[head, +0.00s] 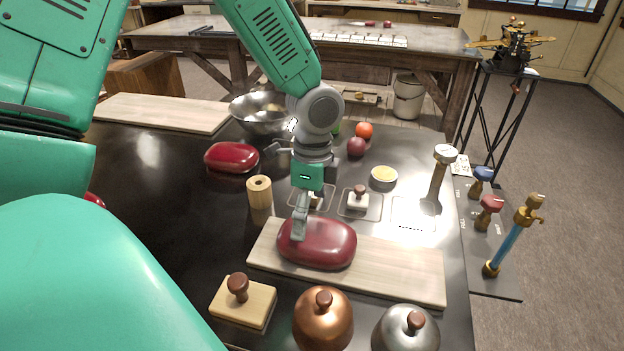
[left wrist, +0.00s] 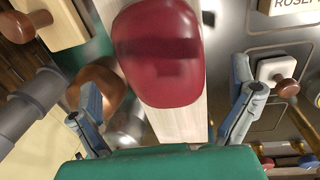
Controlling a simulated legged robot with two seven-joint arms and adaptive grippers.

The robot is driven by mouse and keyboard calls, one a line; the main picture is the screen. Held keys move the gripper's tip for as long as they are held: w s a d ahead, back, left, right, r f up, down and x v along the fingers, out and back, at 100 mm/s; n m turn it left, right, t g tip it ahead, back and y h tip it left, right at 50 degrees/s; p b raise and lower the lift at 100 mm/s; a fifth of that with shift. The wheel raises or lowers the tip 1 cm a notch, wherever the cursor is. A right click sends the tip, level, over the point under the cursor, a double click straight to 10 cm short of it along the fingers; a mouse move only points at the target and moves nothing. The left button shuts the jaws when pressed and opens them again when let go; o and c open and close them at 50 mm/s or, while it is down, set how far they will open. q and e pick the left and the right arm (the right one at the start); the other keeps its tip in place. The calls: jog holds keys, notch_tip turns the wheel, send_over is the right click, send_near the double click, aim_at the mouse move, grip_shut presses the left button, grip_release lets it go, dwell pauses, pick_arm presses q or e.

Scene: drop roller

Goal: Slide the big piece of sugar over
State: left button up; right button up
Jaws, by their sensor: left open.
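A big glossy dark red lump (head: 317,243), which looks like the big piece of sugar, lies on a pale wooden board (head: 400,272) near the front of the dark table. My left gripper (head: 302,216) is open at the lump's far left side, pointing down. In the left wrist view the lump (left wrist: 160,50) lies beyond and between the spread fingers, with no clear grip on it. Whether a finger touches it I cannot tell. A second red lump (head: 231,157) sits farther back on the left. My right gripper is not in view.
A wooden press (head: 243,301), a copper dome (head: 322,320) and a silver dome (head: 405,331) stand in front of the board. A wooden roller (head: 259,192), stamps (head: 357,197) and a yellow dish (head: 384,177) stand behind it. Another board (head: 160,112) lies back left.

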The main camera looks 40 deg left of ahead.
aim_at(309, 237)
pick_arm(q)
jog(key=f, duration=0.6)
jog(key=shift+s+d+f, duration=0.15)
jog(key=shift+s+f, duration=0.05)
jog(key=shift+s, duration=0.1)
jog(key=c, duration=1.4)
jog(key=shift+o, duration=0.2)
jog(key=shift+s+r, duration=0.1)
